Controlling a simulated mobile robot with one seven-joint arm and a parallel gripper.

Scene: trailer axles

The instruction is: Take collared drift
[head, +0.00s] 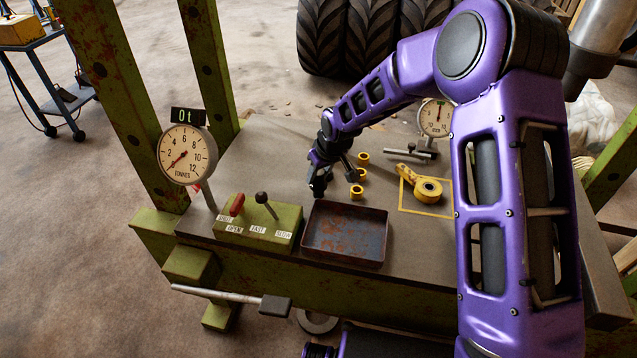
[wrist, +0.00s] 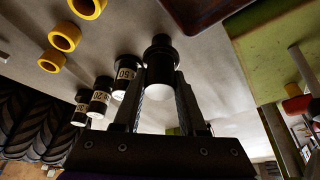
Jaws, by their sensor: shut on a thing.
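My gripper (head: 318,188) is low over the press table, left of the yellow rings and just behind the rusty tray. In the wrist view my gripper (wrist: 160,88) is shut on a dark drift with a wider collar (wrist: 159,52) and a pale end face. The head view is too small to show the held drift clearly. Several black drifts with pale number labels stand beside the fingers in the wrist view, one marked 50 (wrist: 126,76). I cannot tell whether the held drift touches the table.
Yellow rings (head: 357,192) lie right of my gripper. A rusty tray (head: 345,258) and a green lever box (head: 255,222) are in front. A yellow tool (head: 428,189) lies in a yellow outline at right. The tonnes gauge (head: 187,154) stands at left, reading 0t.

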